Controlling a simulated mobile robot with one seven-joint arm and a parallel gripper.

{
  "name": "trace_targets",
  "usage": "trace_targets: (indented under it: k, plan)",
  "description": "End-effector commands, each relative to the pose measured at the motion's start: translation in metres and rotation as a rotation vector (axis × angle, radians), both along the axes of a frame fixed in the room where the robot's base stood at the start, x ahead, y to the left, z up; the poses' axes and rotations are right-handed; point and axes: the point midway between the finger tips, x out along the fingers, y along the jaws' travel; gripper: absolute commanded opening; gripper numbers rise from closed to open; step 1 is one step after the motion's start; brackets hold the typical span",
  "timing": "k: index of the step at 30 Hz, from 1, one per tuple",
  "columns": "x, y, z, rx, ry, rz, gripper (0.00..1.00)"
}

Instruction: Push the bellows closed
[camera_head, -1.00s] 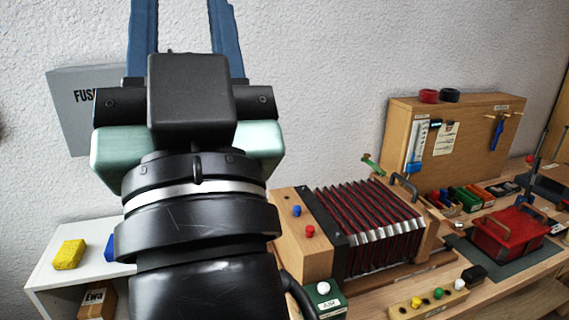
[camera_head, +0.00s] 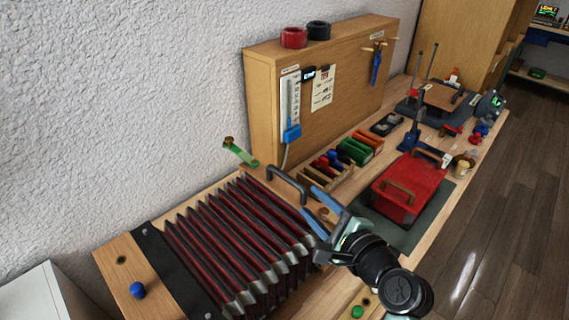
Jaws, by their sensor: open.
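The bellows (camera_head: 232,240) has dark red and black pleats and stands spread open on the bench. A wooden end block (camera_head: 118,275) with a blue knob (camera_head: 137,290) is at its left end. A dark grey arched handle (camera_head: 287,183) stands at its right end. My gripper (camera_head: 309,201) has blue fingers, is open and empty, and is at the right end of the bellows, just right of the handle. I cannot tell whether a finger touches the handle or the end board. My wrist hides part of the bench in front of that end.
A red box with a handle (camera_head: 405,190) sits on a dark mat right of my gripper. Coloured blocks (camera_head: 353,150) stand in a row behind. A wooden board (camera_head: 262,105) with hanging tools rises behind the bellows. A green lever (camera_head: 240,152) is near the wall.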

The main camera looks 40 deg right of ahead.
Motion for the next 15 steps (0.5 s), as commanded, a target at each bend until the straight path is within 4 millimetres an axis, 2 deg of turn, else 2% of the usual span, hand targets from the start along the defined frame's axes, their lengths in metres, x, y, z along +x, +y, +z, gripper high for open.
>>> trace_targets:
  k: [15]
  plan:
    - [0.086,-0.019,-0.016,-0.009,0.0,0.004,0.48]
